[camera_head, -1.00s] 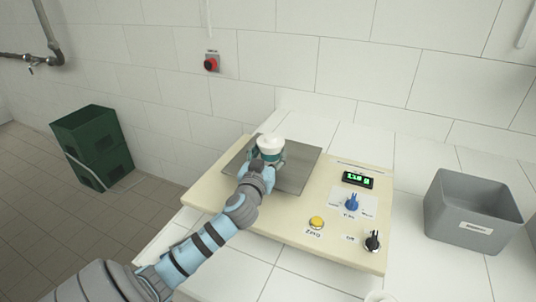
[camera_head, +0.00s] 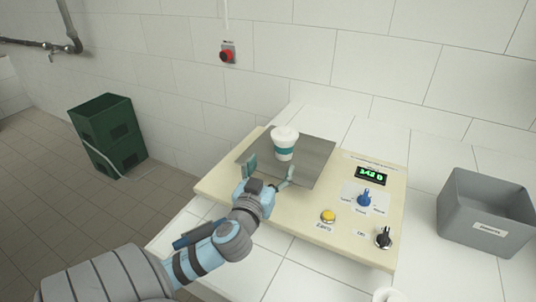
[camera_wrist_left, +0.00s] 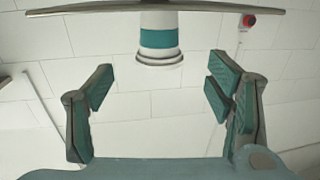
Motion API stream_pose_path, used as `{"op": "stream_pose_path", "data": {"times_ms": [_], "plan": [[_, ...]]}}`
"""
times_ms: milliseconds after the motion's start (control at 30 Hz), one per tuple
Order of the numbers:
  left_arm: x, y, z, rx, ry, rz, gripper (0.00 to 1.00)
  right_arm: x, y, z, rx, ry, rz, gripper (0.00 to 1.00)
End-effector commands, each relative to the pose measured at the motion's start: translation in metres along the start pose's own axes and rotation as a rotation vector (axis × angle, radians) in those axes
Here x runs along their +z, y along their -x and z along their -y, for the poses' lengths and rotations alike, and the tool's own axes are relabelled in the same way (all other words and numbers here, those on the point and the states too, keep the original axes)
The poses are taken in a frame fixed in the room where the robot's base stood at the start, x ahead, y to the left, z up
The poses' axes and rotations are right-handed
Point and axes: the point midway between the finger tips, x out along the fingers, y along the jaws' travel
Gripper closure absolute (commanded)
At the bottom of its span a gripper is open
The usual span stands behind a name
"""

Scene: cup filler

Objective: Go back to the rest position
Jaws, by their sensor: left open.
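My left gripper (camera_head: 268,174) is open and empty at the front edge of the scale's metal plate (camera_head: 318,157). A white cup with a teal band (camera_head: 284,146) stands upright on that plate, just beyond the fingertips and apart from them. In the left wrist view the cup (camera_wrist_left: 158,38) shows upside down between and beyond the two spread fingers (camera_wrist_left: 160,90). The scale (camera_head: 300,222) is cream, with a lit green display, a blue knob, a yellow button and a black knob. My right gripper does not show.
A grey bin (camera_head: 487,212) stands on the white tiled table to the right of the scale. A red button (camera_head: 227,56) is on the wall. A small white object (camera_head: 386,295) is at the bottom edge.

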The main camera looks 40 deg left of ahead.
Motion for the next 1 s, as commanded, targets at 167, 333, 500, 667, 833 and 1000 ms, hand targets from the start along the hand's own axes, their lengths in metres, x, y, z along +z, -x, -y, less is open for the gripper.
{"op": "stream_pose_path", "data": {"times_ms": [167,333,500,667,833,1000], "plan": [[0.0,0.016,0.0,0.0,0.002,0.0,0.27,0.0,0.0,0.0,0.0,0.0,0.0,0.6],[0.0,0.016,0.0,0.0,0.001,0.0,0.27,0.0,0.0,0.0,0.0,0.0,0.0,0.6],[0.0,0.016,0.0,0.0,0.001,0.0,0.27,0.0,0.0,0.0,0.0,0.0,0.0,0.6],[0.0,0.016,0.0,0.0,0.001,0.0,0.27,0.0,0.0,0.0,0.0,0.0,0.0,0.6],[-0.023,0.016,0.0,0.0,0.001,0.0,0.27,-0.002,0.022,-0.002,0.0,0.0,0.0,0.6],[-0.058,0.016,-0.001,0.0,0.001,0.0,0.27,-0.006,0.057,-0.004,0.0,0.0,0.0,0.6]]}}
